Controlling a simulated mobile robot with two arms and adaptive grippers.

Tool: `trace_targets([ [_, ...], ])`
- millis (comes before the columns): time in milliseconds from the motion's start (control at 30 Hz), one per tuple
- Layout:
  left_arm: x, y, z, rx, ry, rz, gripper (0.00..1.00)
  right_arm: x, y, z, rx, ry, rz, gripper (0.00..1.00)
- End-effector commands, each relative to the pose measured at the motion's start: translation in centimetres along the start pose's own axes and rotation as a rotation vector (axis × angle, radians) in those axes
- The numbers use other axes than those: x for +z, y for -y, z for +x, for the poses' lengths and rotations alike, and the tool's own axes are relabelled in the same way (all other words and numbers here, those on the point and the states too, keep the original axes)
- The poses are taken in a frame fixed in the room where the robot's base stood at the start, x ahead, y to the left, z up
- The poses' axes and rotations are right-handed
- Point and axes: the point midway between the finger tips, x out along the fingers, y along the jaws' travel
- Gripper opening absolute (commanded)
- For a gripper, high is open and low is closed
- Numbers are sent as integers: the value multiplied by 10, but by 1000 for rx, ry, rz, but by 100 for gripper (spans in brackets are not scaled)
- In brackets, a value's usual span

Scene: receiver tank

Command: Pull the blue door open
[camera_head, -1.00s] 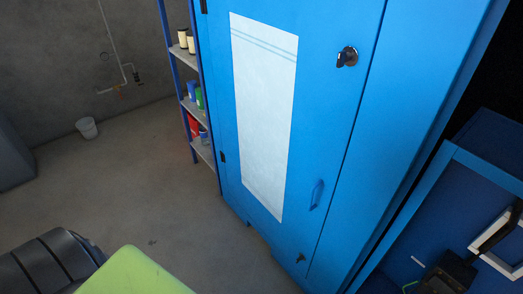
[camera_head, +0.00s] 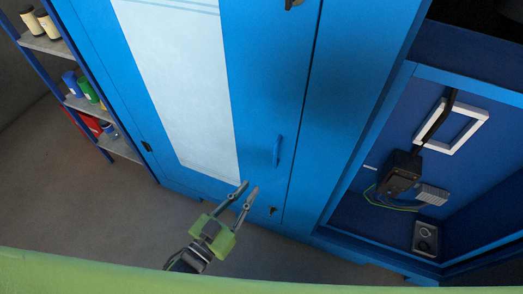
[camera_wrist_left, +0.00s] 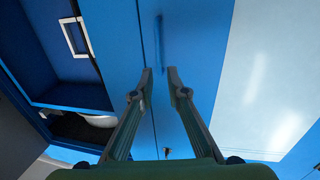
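The blue door (camera_head: 262,90) is closed and carries a tall white panel (camera_head: 185,85). Its small blue handle (camera_head: 278,150) is near the door's right edge in the head view. My left gripper (camera_head: 249,189) is open and empty, its fingertips below and left of the handle in that view. In the left wrist view the gripper (camera_wrist_left: 160,72) points at the door, and the handle (camera_wrist_left: 158,45) shows just beyond the gap between the fingertips. The fingers appear apart from the handle. My right gripper is not in view.
A shelf rack (camera_head: 50,45) with cans and bottles stands left of the blue cabinet. On the right is an open blue compartment with a white frame (camera_head: 450,126) and a black device (camera_head: 400,172). Grey floor (camera_head: 60,200) is clear in front.

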Motion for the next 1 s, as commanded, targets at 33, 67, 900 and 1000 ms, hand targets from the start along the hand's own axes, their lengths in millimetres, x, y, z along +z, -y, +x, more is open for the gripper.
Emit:
trace_targets([
  [33, -5, -1, 2, 4, -10, -1, 14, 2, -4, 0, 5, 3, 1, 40],
  [67, -6, -2, 5, 4, -13, -1, 14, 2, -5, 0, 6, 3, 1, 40],
  [900, -5, -1, 136, 2, -9, 0, 14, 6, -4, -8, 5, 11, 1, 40],
  [1000, -5, -1, 138, 2, -8, 0, 14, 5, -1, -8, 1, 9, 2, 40],
])
